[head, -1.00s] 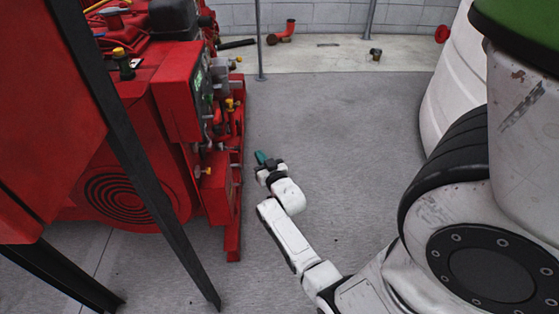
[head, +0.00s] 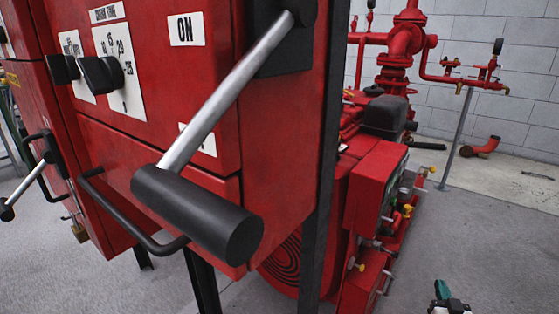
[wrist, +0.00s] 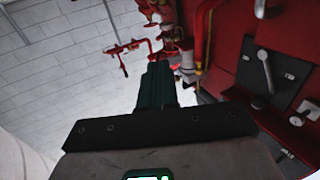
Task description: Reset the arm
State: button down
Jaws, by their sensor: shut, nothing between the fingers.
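My gripper (head: 442,290) shows at the bottom right edge of the head view, with teal-green fingers pointing up. Only its tip end is in that picture; most of my arm is out of frame. In the wrist view the dark green fingers (wrist: 157,86) are together, with nothing between them. The gripper is apart from the red machinery to its left in the head view.
A red control cabinet (head: 278,150) with a large black-gripped lever (head: 200,215) fills the left and middle. A red pump engine (head: 372,195) stands behind it. Red pipes (head: 405,45) rise by the block wall. Grey floor (head: 500,240) is clear at right.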

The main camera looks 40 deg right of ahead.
jog(key=w+a+f+n+g+y, duration=0.2)
jog(key=w+a+y, duration=0.15)
jog(key=a, duration=0.55)
jog(key=w+a+f+n+g+y, duration=0.15)
jog(key=a+y, duration=0.25)
jog(key=a, duration=0.5)
jog(key=s+a+r+n+g+y, duration=0.1)
jog(key=s+a+n+g+y, duration=0.15)
jog(key=a, duration=0.55)
jog(key=s+a+r+n+g+y+p, duration=0.15)
jog(key=s+a, duration=0.25)
jog(key=a, duration=0.4)
jog(key=s+a+r+n+g+y, duration=0.1)
jog(key=s+a+n+g+y, duration=0.2)
jog(key=a, duration=0.5)
notch_tip(320, 180, up, 34)
jog(key=p, duration=3.4)
jog(key=shift+s+r+m+h, duration=0.2)
jog(key=shift+m+h, duration=0.15)
